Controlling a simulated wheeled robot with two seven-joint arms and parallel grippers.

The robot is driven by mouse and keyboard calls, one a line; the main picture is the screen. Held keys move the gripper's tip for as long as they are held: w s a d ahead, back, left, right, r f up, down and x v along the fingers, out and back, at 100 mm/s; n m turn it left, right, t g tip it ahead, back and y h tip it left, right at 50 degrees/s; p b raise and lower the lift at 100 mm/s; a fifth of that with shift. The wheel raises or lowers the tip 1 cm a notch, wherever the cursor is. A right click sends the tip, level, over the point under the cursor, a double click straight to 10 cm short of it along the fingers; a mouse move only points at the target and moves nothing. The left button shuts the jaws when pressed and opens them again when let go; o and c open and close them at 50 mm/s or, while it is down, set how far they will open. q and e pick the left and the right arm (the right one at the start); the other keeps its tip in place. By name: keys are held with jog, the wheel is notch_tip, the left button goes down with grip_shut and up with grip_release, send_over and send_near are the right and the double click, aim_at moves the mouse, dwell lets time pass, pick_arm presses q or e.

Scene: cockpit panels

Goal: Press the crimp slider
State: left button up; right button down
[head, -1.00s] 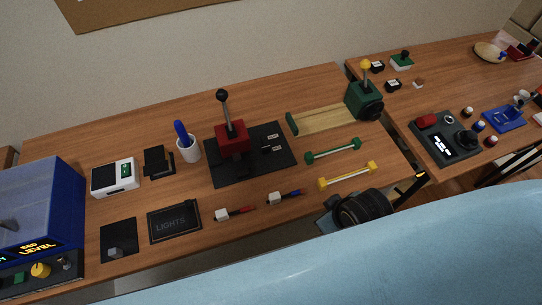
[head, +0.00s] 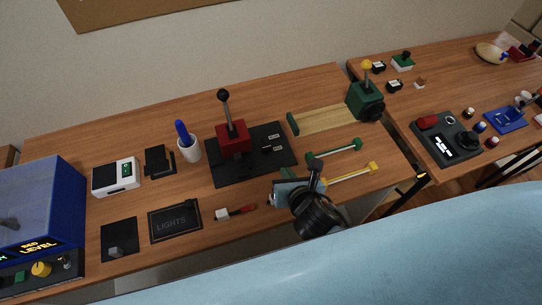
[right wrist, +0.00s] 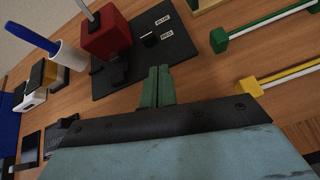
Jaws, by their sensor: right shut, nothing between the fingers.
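I cannot tell for sure which part is the crimp slider. A black panel (head: 222,172) carries a red block with an upright lever (head: 231,138) and small labelled controls (head: 267,148). The same panel (right wrist: 112,83) and red block (right wrist: 104,36) show in the right wrist view. My right gripper (head: 314,174) is over the table's front, right of the panel. Its green fingers (right wrist: 156,82) are shut and empty, pointing towards the panel's edge. Whether they touch anything is unclear. My left gripper is not in view.
A green-ended bar (head: 335,151) and a yellow-ended bar (head: 352,173) lie close to the right gripper. A wooden track (head: 330,119) leads to a green lever box (head: 365,100). A white cup with a blue item (head: 188,150) stands left of the panel.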

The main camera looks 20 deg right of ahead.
jog(key=n, duration=0.1)
jog(key=a+n, duration=0.1)
jog(key=shift+w+a+n, duration=0.15)
jog(key=shift+w+n, duration=0.15)
jog(key=shift+n, duration=0.1)
jog(key=shift+f, duration=0.1)
jog(key=b, duration=0.2)
send_near(266, 143)
jog(key=shift+w+a+f, duration=0.15)
jog(key=shift+w+f, duration=0.15)
jog(key=shift+f, duration=0.3)
jog(key=shift+w+a+f, duration=0.1)
jog(key=shift+w+f, duration=0.25)
jog(key=shift+f, duration=0.3)
jog(key=w+p, duration=0.1)
jog(key=w, duration=0.3)
jog(key=shift+w, duration=0.4)
jog(key=shift+w+r, duration=0.1)
jog(key=shift+r, duration=0.05)
jog(key=shift+r+t, duration=0.1)
jog(key=shift+t, duration=0.2)
